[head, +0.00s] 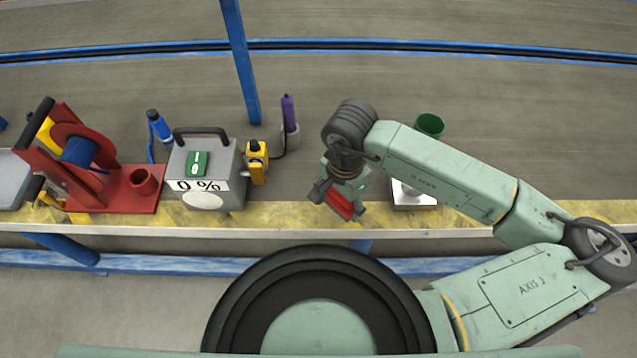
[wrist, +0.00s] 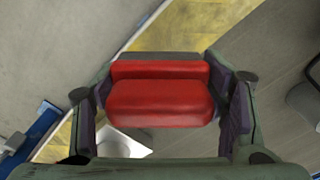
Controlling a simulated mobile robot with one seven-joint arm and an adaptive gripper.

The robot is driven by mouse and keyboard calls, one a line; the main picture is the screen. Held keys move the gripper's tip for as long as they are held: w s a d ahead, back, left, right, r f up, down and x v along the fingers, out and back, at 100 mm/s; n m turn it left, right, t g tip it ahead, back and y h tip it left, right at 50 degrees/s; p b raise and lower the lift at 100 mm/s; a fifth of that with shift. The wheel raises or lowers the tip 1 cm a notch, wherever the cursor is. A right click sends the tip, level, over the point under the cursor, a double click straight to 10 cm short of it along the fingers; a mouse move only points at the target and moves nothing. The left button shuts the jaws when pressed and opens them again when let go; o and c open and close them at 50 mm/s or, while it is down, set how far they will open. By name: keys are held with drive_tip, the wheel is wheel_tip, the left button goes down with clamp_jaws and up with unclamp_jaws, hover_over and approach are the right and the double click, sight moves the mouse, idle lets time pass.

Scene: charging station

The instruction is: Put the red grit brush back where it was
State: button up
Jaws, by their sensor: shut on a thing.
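The red grit brush (head: 341,204) is between the fingers of my gripper (head: 338,198) in the head view, near the front edge of the bench. In the wrist view the brush (wrist: 160,95) fills the space between the two fingertips of my gripper (wrist: 163,105), lying across them. My gripper is shut on it. Whether the brush touches the bench below cannot be told. The spot where the brush was is not clearly marked in these views.
Left are a grey box (head: 228,178), a yellow device (head: 257,165), a purple tool (head: 288,112) and a red reel stand (head: 115,195). A blue post (head: 242,65) rises behind.

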drive_tip(key=w+a, duration=0.1)
drive_tip(key=w, duration=0.1)
drive_tip(key=w+a+p, duration=0.1)
drive_tip(key=a, duration=0.1)
drive_tip(key=w+a+p, duration=0.1)
drive_tip(key=w, duration=0.1)
drive_tip(key=shift+w+a+f, duration=0.25)
drive_tip(key=shift+w+f, duration=0.05)
drive_tip(key=shift+w, duration=0.05)
drive_tip(key=f, duration=0.1)
drive_tip(key=f+p, duration=0.1)
drive_tip(key=shift+w+a+f, duration=0.2)
drive_tip(key=shift+f, duration=0.65)
drive_tip(key=shift+f, duration=0.15)
drive_tip(key=o, duration=1.1)
